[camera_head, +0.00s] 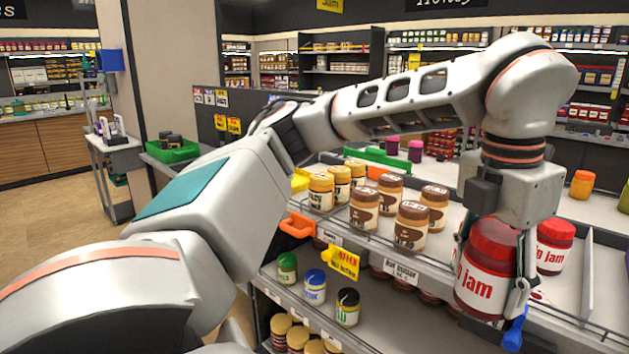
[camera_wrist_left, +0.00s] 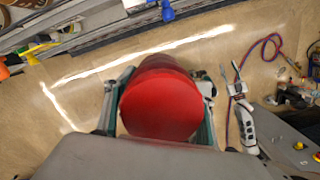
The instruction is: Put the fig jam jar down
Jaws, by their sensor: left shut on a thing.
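My left gripper (camera_head: 492,290) is shut on a fig jam jar (camera_head: 483,285) with a red lid and white label. It grips from above, one finger on each side, and the jar is about upright. In the left wrist view, the jar's red lid (camera_wrist_left: 162,104) lies between the fingers with floor behind it. In the head view the jar overlaps the front edge of the shelf (camera_head: 420,268); I cannot tell whether it touches it. A second fig jam jar (camera_head: 553,247) stands on the shelf behind it. My right gripper is not clearly seen.
Brown-lidded jars (camera_head: 411,227) and yellow-lidded jars (camera_head: 341,184) stand left on the same shelf. A thin divider (camera_head: 587,270) stands right of the second jam jar. Lower down are small jars (camera_head: 315,287). A yellow offer tag (camera_head: 343,263) sticks out in front.

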